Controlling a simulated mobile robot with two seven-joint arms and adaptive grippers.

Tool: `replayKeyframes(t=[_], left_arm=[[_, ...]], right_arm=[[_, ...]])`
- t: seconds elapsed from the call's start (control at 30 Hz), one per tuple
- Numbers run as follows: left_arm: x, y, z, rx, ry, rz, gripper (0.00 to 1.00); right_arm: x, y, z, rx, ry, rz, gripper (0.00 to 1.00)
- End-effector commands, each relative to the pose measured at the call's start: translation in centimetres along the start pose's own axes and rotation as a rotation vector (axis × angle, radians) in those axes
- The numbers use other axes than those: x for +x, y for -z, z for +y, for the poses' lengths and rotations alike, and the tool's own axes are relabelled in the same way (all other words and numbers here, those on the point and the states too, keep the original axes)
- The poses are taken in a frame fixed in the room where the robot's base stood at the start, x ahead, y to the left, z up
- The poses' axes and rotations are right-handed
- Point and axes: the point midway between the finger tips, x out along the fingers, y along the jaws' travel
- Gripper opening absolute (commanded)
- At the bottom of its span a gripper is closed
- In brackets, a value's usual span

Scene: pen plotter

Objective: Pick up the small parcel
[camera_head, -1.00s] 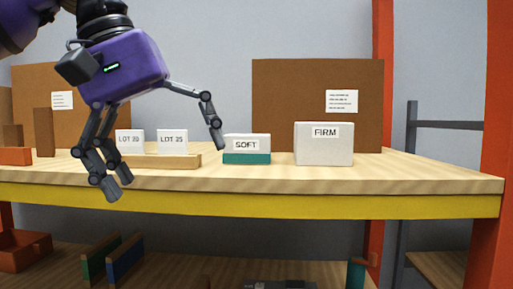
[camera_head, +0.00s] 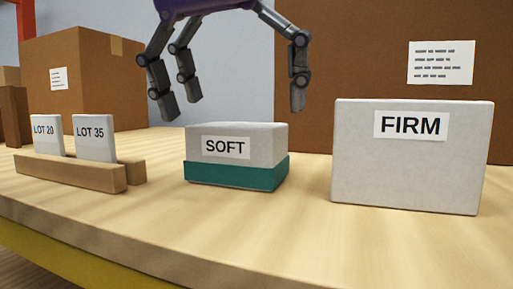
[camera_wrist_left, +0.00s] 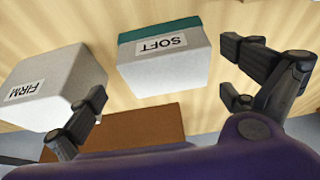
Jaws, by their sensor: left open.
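The small parcel, a pale grey box with a teal lower part labelled SOFT (camera_head: 268,142), sits upright on the wooden shelf (camera_head: 230,225). It also shows in the left wrist view (camera_wrist_left: 165,80), upside down, between my fingers. A larger pale box labelled FIRM (camera_head: 405,170) stands to its right. It also shows in the left wrist view (camera_wrist_left: 60,85). My left gripper (camera_head: 236,102) is open and empty. Its fingers hang above the SOFT parcel, spread a little wider than it, and do not appear to touch it. My right gripper is not in view.
A wooden holder (camera_head: 75,174) with cards LOT 20 (camera_head: 48,135) and LOT 35 (camera_head: 95,138) stands left of the SOFT parcel. Brown cartons (camera_head: 85,75) stand behind, one large carton (camera_head: 350,60) behind the FIRM box. The shelf in front of the parcels is clear.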

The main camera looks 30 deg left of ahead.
Motion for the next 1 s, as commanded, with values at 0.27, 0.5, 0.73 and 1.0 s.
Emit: replayKeyframes(t=[0.27,0.5,0.73,1.0], left_arm=[[3.4,0.1,-0.4,0.001,0.000,-0.002,1.00],[6.6,0.3,-0.6,-0.001,-0.001,-0.002,1.00],[7.0,0.3,-0.6,-0.001,-0.001,-0.001,1.00],[6.9,0.3,-0.6,-0.001,-0.001,-0.001,0.71]], right_arm=[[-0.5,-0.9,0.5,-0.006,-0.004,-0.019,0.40],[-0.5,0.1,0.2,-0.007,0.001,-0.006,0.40],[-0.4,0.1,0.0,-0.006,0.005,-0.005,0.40],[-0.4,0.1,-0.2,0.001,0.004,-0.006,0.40]])
